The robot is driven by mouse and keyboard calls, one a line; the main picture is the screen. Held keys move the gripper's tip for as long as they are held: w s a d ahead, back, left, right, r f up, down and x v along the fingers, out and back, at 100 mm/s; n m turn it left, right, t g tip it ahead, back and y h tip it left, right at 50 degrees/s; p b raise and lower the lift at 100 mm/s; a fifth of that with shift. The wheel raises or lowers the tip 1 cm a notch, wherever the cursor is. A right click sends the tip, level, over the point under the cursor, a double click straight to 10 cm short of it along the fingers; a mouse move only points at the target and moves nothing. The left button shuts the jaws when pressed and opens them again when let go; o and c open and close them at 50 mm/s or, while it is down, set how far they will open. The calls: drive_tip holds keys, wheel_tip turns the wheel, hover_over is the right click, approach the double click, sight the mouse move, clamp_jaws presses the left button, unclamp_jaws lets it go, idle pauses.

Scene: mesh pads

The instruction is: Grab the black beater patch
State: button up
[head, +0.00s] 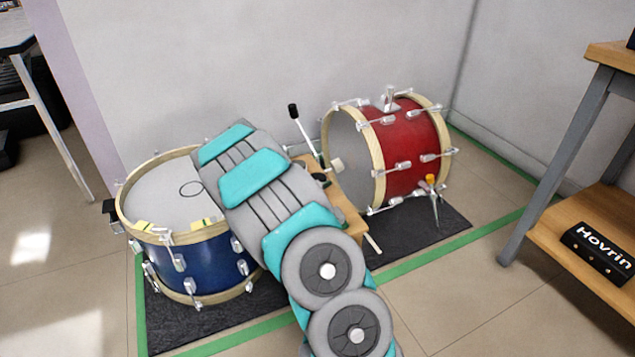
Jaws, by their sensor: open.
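Small black items (320,180) lie on a wooden surface (345,205) in the middle; they are partly hidden by my arm, and I cannot tell whether one is the black beater patch. A pedal beater with a black head (293,111) on a thin shaft leans up behind them, left of the red drum. My arm crosses the middle of the head view from the bottom, over part of the wooden surface and the blue drum's right side. My gripper does not show in this view.
A blue drum (205,265) stands upright at left, with yellow pieces (143,226) at its rim. A red drum (410,150) lies on its side at right. Both are on dark mats (430,230) edged with green tape. A wooden shelf (570,215) stands at far right; floor before it is clear.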

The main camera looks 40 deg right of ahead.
drive_tip(key=shift+w+d+f, duration=0.15)
drive_tip(key=shift+w+d, duration=0.05)
drive_tip(key=shift+d, duration=0.1)
drive_tip(key=shift+c, duration=0.4)
drive_tip(key=c, duration=1.2)
drive_tip(key=shift+c, duration=0.2)
